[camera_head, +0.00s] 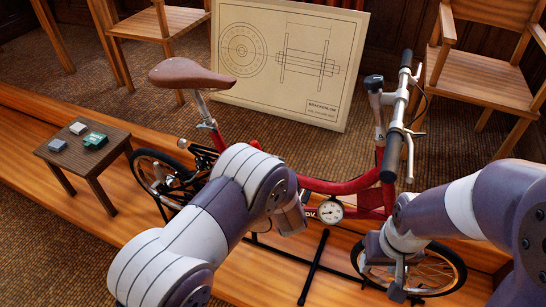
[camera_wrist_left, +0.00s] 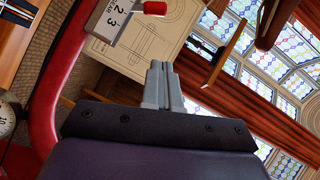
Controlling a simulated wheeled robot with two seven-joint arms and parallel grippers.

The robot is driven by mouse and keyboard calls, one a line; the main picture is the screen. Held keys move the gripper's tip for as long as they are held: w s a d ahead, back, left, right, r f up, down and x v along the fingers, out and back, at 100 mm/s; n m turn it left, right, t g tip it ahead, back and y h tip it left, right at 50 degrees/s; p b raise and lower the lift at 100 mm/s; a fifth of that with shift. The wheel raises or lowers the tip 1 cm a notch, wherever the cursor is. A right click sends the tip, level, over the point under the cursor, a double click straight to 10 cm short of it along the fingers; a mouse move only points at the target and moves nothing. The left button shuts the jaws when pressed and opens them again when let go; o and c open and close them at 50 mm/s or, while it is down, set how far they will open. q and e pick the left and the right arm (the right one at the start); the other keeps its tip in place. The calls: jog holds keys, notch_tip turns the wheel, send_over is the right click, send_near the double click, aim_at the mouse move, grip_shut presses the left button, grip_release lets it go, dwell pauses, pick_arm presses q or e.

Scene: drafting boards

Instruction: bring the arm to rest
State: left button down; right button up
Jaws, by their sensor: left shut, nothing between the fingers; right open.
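My left arm (camera_head: 190,240) reaches in over the platform and hides its own gripper in the head view. In the left wrist view the left gripper (camera_wrist_left: 162,72) shows, its two grey fingers shut together with nothing between them. My right arm (camera_head: 470,205) comes in from the right. Its gripper (camera_head: 397,286) points down in front of the bicycle's small front wheel, open and holding nothing. The red bicycle (camera_head: 350,186) stands upright behind both arms, partly hidden by them. Its red frame (camera_wrist_left: 44,110) also shows at the left of the left wrist view.
A round dial (camera_head: 324,211) sits by the bicycle frame, between my arms. A small side table (camera_head: 62,157) holds several small boxes at the left. A drafting board (camera_head: 345,60) leans behind the bicycle. Wooden chairs (camera_head: 478,75) stand at the back. The wooden platform (camera_head: 105,235) is bare at front left.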

pick_arm(q)
jog(key=s+d+f+n+g+h, duration=0.45)
jog(key=s+f+g, duration=0.3)
jog(key=s, duration=0.25)
jog(key=s+a+r+n+g+p, duration=0.1)
jog(key=s+a+r+n+g, duration=0.2)
jog(key=s+a+r, duration=0.4)
jog(key=s+a+r+n+g+p, duration=0.1)
jog(key=s+a+r+n+g, duration=0.2)
jog(key=s+a+r, duration=0.4)
jog(key=s+a+n, duration=0.1)
jog(key=s+a, duration=0.3)
jog(key=shift+s+y, duration=0.3)
jog(key=shift+y, duration=0.05)
